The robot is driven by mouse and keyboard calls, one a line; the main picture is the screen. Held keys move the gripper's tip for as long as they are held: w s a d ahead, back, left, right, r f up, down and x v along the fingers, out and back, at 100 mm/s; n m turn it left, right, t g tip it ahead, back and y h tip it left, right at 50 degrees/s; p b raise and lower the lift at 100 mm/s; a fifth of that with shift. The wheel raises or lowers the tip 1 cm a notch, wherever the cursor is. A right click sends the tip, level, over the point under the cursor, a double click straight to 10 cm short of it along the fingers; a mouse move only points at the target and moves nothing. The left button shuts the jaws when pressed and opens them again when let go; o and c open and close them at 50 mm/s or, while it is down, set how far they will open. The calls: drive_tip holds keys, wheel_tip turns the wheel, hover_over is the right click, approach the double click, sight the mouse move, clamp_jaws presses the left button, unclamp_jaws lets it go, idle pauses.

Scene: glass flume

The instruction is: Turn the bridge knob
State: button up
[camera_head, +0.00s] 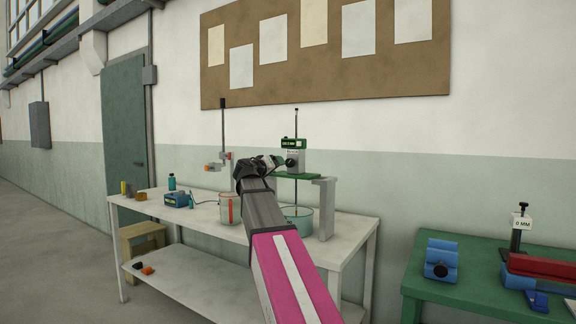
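On the white workbench (345,235), a green bridge plate (310,177) on a grey post (327,208) spans a glass vessel (298,222). A thin vertical rod (296,125) rises above the plate and carries a green display unit (292,143). A small dark knob (291,162) appears just below the display, at the left of a pale labelled block. My gripper (276,161), at the end of my pink and grey arm, is close to the knob's left side. Whether it touches the knob, and whether its fingers are open or shut, is too small to tell. My arm hides part of the bench and vessel.
A stand with a clamp (216,166) and a glass beaker (228,206) are left of my gripper. A blue device (176,199) and a teal bottle (172,183) sit farther left. A green table (430,287) is at right. Open floor lies at left.

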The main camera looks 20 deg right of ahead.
sight(288, 163)
drive_tip(key=w+d+n, duration=0.2)
drive_tip(key=d+n, duration=0.1)
drive_tip(key=n, duration=0.3)
drive_tip(key=w+d+n, duration=0.2)
drive_tip(key=n, duration=0.3)
drive_tip(key=w+d+n, duration=0.3)
drive_tip(key=n, duration=0.3)
drive_tip(key=shift+d+n, duration=0.3)
drive_tip(key=c, duration=0.9)
